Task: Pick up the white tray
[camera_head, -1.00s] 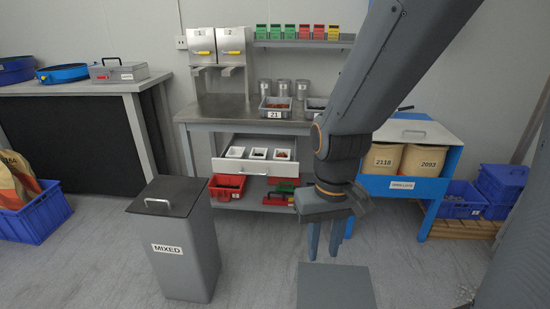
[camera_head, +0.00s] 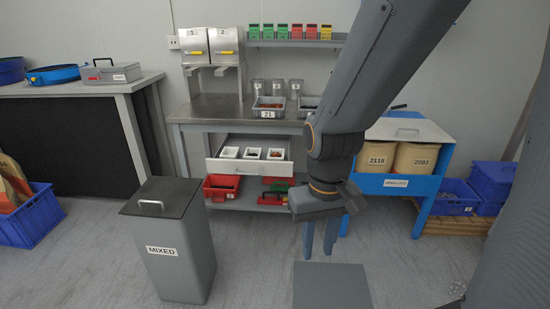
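Three small white trays sit side by side in the open drawer under the workbench: a left one (camera_head: 228,153), a middle one (camera_head: 252,154) and a right one (camera_head: 276,154). The right one holds reddish-brown pieces; the contents of the others look dark and are too small to tell. My gripper (camera_head: 320,254) hangs in front of the bench, to the right of the drawer and lower in the picture. Its two blue fingers point down and stand apart, with nothing seen between them. It touches no tray.
A grey lidded bin marked MIXED (camera_head: 175,250) stands on the floor at front left. Red boxes (camera_head: 221,187) sit on the shelf below the drawer. A grey tray marked 21 (camera_head: 268,114) stands on the bench (camera_head: 210,113). A blue cart (camera_head: 397,184) stands at right.

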